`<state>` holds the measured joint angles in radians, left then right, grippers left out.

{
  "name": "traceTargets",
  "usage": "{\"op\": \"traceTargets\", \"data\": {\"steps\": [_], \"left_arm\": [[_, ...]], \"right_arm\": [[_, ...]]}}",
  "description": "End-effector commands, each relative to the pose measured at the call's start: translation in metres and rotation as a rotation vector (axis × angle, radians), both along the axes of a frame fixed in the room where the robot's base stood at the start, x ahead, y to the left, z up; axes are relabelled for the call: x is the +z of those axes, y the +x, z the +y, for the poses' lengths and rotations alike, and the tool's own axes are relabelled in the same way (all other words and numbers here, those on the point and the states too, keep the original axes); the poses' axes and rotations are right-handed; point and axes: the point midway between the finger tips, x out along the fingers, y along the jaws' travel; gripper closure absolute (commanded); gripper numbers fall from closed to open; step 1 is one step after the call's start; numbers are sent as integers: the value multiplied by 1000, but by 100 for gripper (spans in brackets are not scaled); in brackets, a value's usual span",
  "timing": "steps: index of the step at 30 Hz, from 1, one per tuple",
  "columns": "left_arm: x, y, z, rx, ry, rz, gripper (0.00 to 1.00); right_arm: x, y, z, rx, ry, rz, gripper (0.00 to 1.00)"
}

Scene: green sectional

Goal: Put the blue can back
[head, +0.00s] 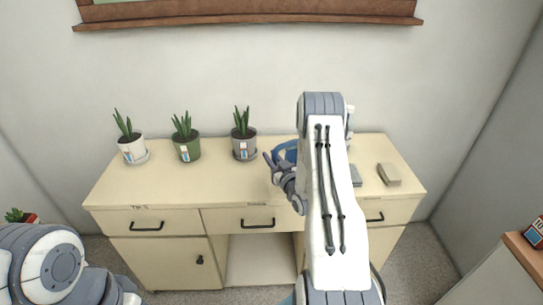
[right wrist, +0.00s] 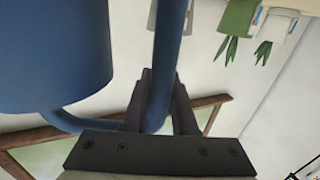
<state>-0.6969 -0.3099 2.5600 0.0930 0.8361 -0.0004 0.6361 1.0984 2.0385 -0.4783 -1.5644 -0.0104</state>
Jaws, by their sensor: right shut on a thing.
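The blue can (head: 287,150) shows only in part in the head view, behind my right gripper and arm, over the back middle of the cream desk (head: 170,185). In the right wrist view its rounded blue body (right wrist: 50,50) fills the upper left, and its thin handle (right wrist: 168,55) runs between the fingers. My right gripper (head: 276,163) is shut on that handle; its fingers also show in the right wrist view (right wrist: 162,95). I cannot tell whether the can touches the desk top. My left arm shows at the lower left, but its gripper fingers do not.
A white pot (head: 132,149), a green pot (head: 187,149) and a grey pot (head: 244,148), each with a plant, stand left of the can. A beige block (head: 389,174) and a grey item (head: 355,176) lie at the right. The desk's front left is clear.

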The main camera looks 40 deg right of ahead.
Motion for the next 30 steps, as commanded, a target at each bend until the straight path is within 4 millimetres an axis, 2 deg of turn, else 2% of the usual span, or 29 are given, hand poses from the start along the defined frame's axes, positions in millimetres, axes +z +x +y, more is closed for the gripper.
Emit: {"op": "traceTargets", "data": {"steps": [9,10,11,12,24,30], "left_arm": [[-5,0,0,0,0,0,50],[-4,0,0,0,0,0,50],[-3,0,0,0,0,0,50],[-3,0,0,0,0,0,50],[1,0,0,0,0,0,50],[-12,0,0,0,0,0,50]], "right_arm": [[-2,1,-1,0,-5,-5,100],[-2,0,0,0,0,-1,63],[-2,0,0,0,0,-1,51],[-2,0,0,0,0,-1,44],[2,-2,0,0,0,0,44],[-3,-37,5,-3,3,1,44]]}}
